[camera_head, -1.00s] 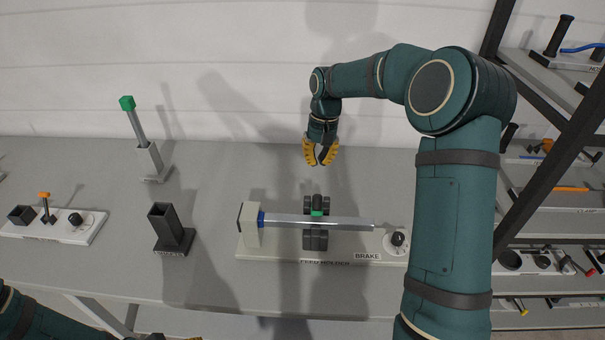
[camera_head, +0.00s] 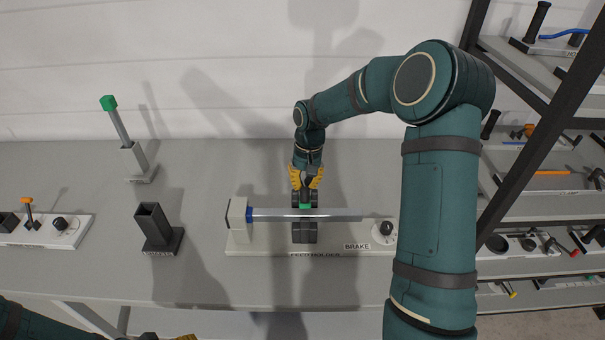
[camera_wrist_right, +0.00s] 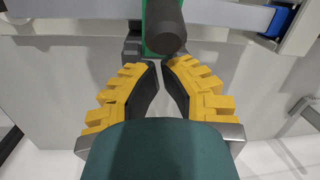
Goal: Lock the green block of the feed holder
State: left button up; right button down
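The feed holder (camera_head: 270,247) is a pale base plate on the bench with a left post, a blue collar and a long grey bar (camera_head: 345,215). A small green block (camera_head: 305,207) sits at the bar over a dark cradle (camera_head: 304,234). In the right wrist view the green block (camera_wrist_right: 149,42) carries a dark round handle (camera_wrist_right: 166,28). My right gripper (camera_head: 306,185) is just behind the block. Its yellow fingers are parted by a narrow gap (camera_wrist_right: 161,66), with nothing visibly held; the handle shows beyond the tips. My left gripper (camera_head: 188,337) barely shows at the bottom edge.
A brake knob (camera_head: 386,229) stands at the plate's right end, close to my right arm. A dark square socket (camera_head: 155,228) and a green-topped post (camera_head: 120,128) stand to the left. A tool rack (camera_head: 535,205) is at the right.

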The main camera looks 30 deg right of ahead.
aim_at(305, 195)
jog(key=shift+s+a+r, duration=0.15)
jog(key=shift+s+r, duration=0.05)
jog(key=shift+s, duration=0.25)
jog(key=shift+f+b, duration=0.1)
jog(key=shift+b, duration=0.4)
jog(key=t+b, duration=0.1)
jog(key=b, duration=0.1)
jog(key=s+t+h+b, duration=0.1)
jog(key=b, duration=0.1)
jog(key=shift+a+f, duration=0.15)
jog(key=shift+a, duration=0.15)
jog(key=shift+s+a+h+b, duration=0.15)
jog(key=shift+s+h+b, duration=0.15)
jog(key=shift+b, duration=0.2)
jog(key=shift+w, duration=0.15)
